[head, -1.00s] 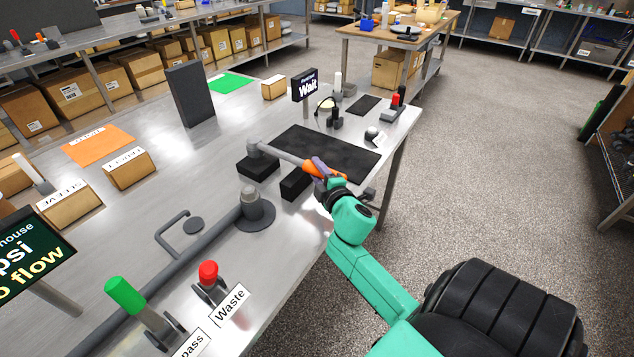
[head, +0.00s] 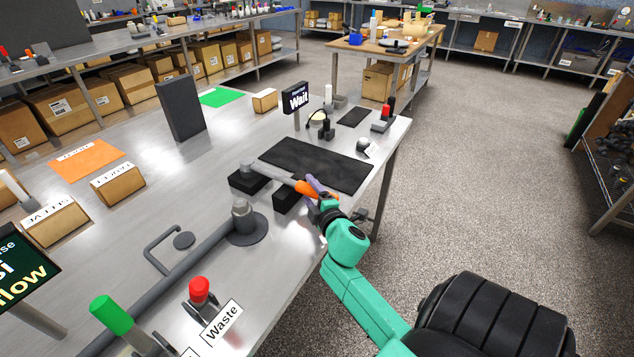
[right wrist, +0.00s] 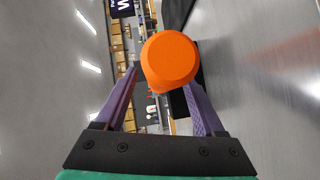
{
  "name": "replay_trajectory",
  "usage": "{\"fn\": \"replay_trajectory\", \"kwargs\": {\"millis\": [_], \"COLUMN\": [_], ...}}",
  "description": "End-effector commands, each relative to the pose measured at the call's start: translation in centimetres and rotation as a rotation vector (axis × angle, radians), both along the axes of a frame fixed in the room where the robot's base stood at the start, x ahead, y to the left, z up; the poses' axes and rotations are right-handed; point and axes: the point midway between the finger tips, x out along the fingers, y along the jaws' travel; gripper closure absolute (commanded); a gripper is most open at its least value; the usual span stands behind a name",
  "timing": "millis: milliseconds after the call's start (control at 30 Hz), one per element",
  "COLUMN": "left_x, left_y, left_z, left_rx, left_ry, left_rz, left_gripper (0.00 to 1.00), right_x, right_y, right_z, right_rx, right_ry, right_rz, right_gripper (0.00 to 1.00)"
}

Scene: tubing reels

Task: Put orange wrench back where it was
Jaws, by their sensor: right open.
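The wrench has a grey shaft (head: 279,180) and an orange handle (head: 304,188). It lies across two black blocks, the left one (head: 247,184) under its grey head and the right one (head: 289,199) near the handle. My right gripper (head: 317,190) is at the handle end, by the table's edge. In the right wrist view the round orange handle end (right wrist: 168,60) is between the purple fingers of my open right gripper (right wrist: 161,80). The exact contact between shaft and blocks is too small to tell. My left gripper is not in view.
A black mat (head: 325,165) lies just behind the wrench. A grey pipe with a round flange (head: 245,228) is in front left. A Wait sign (head: 296,98) and a red-topped switch (head: 384,117) stand farther back. A Waste valve with red knob (head: 200,290) is near the front.

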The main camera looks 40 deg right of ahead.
Motion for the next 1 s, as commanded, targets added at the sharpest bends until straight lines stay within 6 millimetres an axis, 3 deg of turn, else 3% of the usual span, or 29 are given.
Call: {"fn": "replay_trajectory", "kwargs": {"millis": [400, 500, 1000], "left_x": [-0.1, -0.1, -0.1], "left_y": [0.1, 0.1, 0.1], "left_z": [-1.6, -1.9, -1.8], "left_rx": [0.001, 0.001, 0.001], "left_ry": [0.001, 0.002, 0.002], "left_rz": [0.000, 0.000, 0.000], "left_gripper": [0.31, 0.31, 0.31], "right_x": [-8.8, -10.2, -10.7], "right_y": [2.9, 3.3, 3.5], "right_z": [0.9, 1.2, 1.6], "right_rx": [0.004, 0.002, 0.000], "right_ry": [0.003, 0.001, 0.000], "right_rz": [-0.003, -0.003, -0.002], "right_gripper": [0.29, 0.29, 0.29]}}
